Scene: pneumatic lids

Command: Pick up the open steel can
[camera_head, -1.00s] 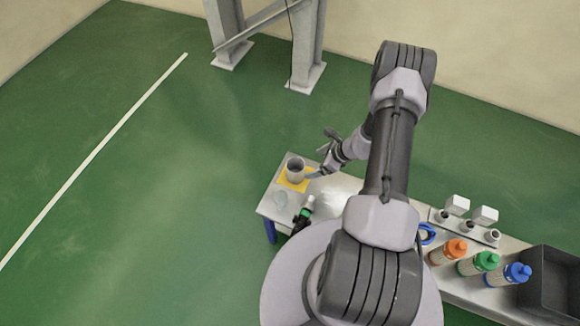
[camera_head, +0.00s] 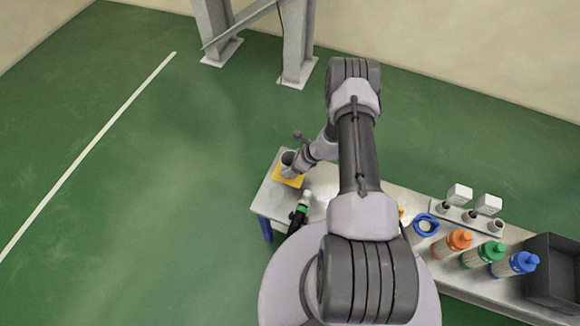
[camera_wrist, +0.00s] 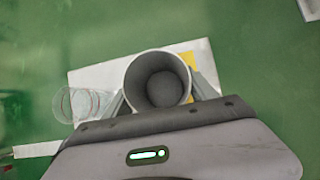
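The open steel can (camera_head: 288,158) stands upright on a yellow pad (camera_head: 291,183) at the left end of the table. The wrist view looks down into its empty grey inside (camera_wrist: 163,84). My gripper (camera_head: 291,163) is low at the can, reaching in from the right. In the wrist view my gripper (camera_wrist: 165,90) has one finger on each side of the can, spread wide. The fingers look open around it; contact is hard to judge. The can's lower part is mostly hidden.
A clear cup (camera_wrist: 80,104) stands left of the can. A black and green item (camera_head: 301,209) is close in front. Further right are a blue ring (camera_head: 425,223), orange (camera_head: 453,242), green (camera_head: 484,254) and blue (camera_head: 515,264) bottles, and a dark bin (camera_head: 556,270).

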